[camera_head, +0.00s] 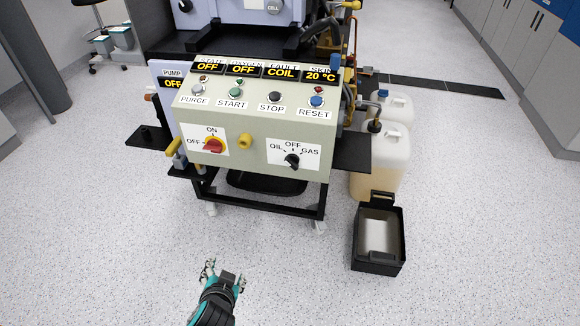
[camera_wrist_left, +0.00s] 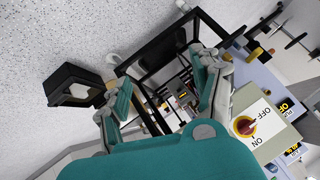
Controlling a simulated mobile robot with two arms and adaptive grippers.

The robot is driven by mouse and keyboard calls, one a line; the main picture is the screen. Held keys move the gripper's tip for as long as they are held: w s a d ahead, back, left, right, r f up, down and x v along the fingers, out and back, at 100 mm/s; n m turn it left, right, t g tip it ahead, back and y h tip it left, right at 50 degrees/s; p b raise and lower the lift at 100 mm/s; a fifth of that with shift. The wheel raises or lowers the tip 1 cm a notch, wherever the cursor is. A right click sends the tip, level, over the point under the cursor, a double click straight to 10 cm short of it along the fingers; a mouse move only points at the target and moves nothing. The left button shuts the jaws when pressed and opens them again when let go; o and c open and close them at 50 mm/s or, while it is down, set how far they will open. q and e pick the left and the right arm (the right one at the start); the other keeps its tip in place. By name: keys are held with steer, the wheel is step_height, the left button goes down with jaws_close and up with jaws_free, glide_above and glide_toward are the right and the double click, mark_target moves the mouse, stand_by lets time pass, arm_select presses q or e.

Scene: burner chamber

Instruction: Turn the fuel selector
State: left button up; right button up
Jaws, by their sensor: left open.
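The fuel selector (camera_head: 292,161) is a black knob on a white plate marked OIL, OFF and GAS. It sits at the lower right of the pale green control panel (camera_head: 258,139). Its pointer looks turned up and left, but it is too small to be sure. My left gripper (camera_head: 224,266) is open and empty, low in front of the burner stand and well short of the panel. In the left wrist view its two fingers (camera_wrist_left: 165,95) are spread apart, and I cannot make out the fuel selector there. My right gripper is not in view.
A red main switch (camera_head: 213,146) on a yellow ring, marked ON and OFF, is at the panel's left. A yellow knob (camera_head: 246,142) sits between. PURGE, START, STOP and RESET buttons are above. A black bin (camera_head: 379,263) stands right on the floor, near plastic canisters (camera_head: 383,150).

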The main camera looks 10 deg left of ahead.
mark_target(292, 162)
arm_select(q)
steer(key=w+d+r+m+t+h, duration=0.25)
steer(key=w+d+r+t, duration=0.2)
steer(key=r, duration=0.25)
steer(key=w+d+r+m+t+h, duration=0.1)
steer(key=w+d+r+m+t, duration=0.2)
steer(key=d+r+m+t, duration=0.25)
steer(key=w+r+n+g+p, duration=0.1)
steer(key=w+p, duration=0.1)
steer(key=w, duration=1.5)
steer(key=shift+w+d+r, duration=0.2)
steer(key=shift+d+r, duration=0.05)
steer(key=shift+r, duration=0.05)
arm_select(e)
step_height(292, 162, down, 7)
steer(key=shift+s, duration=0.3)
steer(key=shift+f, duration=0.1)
arm_select(q)
steer(key=c, duration=1.2)
steer(key=shift+o, duration=0.2)
